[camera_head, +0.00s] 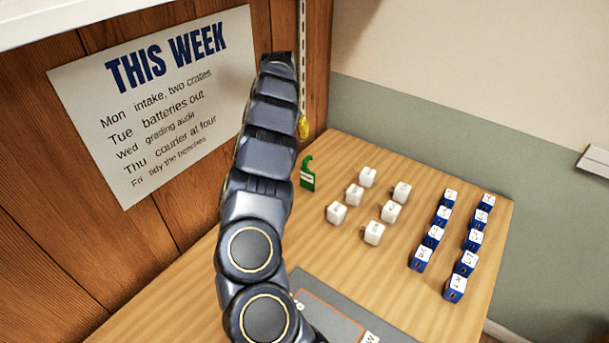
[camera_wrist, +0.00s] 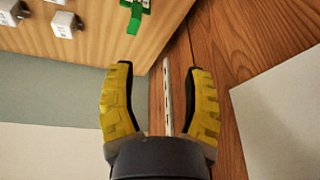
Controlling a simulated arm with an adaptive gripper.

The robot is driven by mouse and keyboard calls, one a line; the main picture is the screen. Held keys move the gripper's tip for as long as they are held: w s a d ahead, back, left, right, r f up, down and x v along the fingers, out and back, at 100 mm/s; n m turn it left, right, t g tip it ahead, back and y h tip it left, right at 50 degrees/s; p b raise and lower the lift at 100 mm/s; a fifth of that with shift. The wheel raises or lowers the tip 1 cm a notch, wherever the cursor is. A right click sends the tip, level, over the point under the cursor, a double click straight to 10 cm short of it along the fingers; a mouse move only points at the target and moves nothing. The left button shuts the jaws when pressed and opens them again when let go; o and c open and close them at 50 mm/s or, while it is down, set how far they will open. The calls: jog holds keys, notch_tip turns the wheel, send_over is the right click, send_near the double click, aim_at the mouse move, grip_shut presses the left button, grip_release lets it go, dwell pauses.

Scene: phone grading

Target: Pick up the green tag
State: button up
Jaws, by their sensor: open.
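The green tag (camera_head: 307,175) has a hook-shaped top and a white label. It is at the back left of the wooden table, near the plank wall, in the head view. In the wrist view the green tag (camera_wrist: 134,14) is at the top edge, partly cut off, beyond my fingertips. My gripper (camera_wrist: 160,68) has yellow fingers spread apart with nothing between them. In the head view my arm hides most of the gripper; only a bit of yellow finger (camera_head: 303,127) shows, above the tag.
Several white blocks (camera_head: 374,233) stand right of the tag on the table (camera_head: 330,250). Two rows of blue blocks with white tops (camera_head: 455,288) stand farther right. A grey mat (camera_head: 330,318) lies at the front. A paper notice (camera_head: 130,160) and a slotted metal strip (camera_wrist: 168,95) are on the wall.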

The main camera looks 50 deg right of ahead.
aim_at(307, 158)
jog(key=d+f+m, duration=0.1)
jog(key=f, duration=0.3)
jog(key=s+d+f+m+g, duration=0.1)
jog(key=d+f, duration=0.1)
jog(key=f, duration=0.1)
jog(key=s+d+f+m, duration=0.1)
jog(key=f, duration=0.3)
jog(key=shift+d+f+m+g+h, duration=0.25)
jog(key=shift+f+m+g+h, duration=0.05)
jog(key=shift+g+h, duration=0.1)
grip_shut()
